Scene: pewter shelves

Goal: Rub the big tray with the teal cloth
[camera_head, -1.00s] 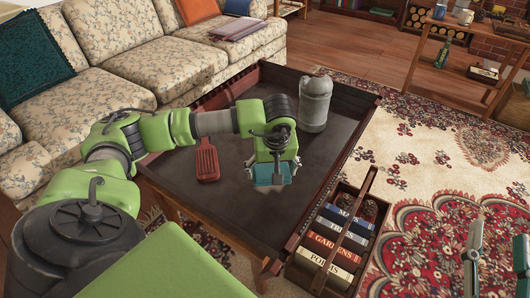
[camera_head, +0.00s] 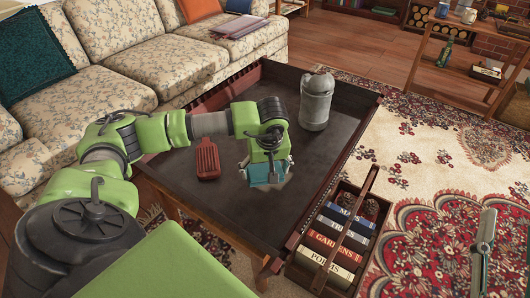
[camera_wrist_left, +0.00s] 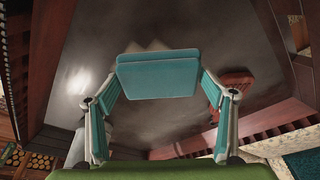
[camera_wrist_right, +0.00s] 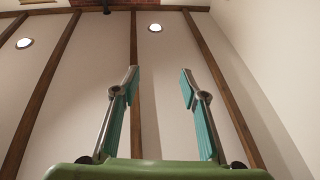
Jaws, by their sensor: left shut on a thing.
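The big tray (camera_head: 225,204) is a dark, wide tray with raised wooden sides on a low table. My left gripper (camera_head: 266,178) is over the middle of the tray floor, pointing down. It is shut on the teal cloth (camera_wrist_left: 158,75), a folded block between its fingertips in the left wrist view. The cloth also shows under the gripper in the head view (camera_head: 266,184). It is at or very near the tray floor; I cannot tell if it touches. My right gripper (camera_wrist_right: 158,80) is open and empty in its wrist view, facing pale wall and beams.
A red slotted object (camera_head: 207,160) lies in the tray left of the gripper. A grey metal can (camera_head: 316,100) stands at its back right. A wooden caddy of books (camera_head: 307,254) is by the right side. A floral sofa (camera_head: 120,50) is behind.

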